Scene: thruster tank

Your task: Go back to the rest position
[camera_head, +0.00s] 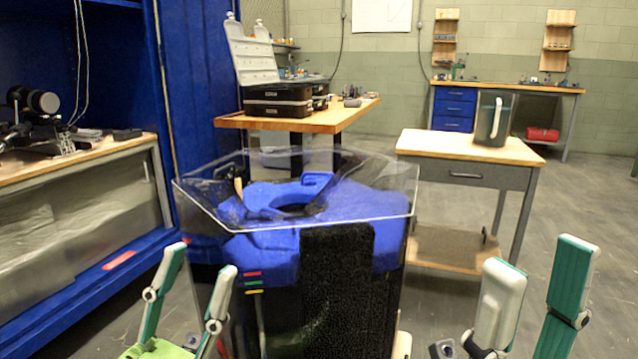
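My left gripper (200,262) is at the lower left, fingers pointing up and spread apart, with nothing between them. My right gripper (541,264) is at the lower right, also with fingers spread and empty. Between and beyond them stands the thruster tank (355,258), a dark body with a blue top and a clear, flared rim. Neither gripper appears to hold any part of it. The lower parts of both arms are cut off by the picture's bottom edge.
A workbench (50,172) with a blue frame is at the left. A wooden table (345,118) with black cases (277,100) stands behind the tank. A small table (455,146) at the right bears a grey pitcher (491,122). Floor (585,195) is clear at the right.

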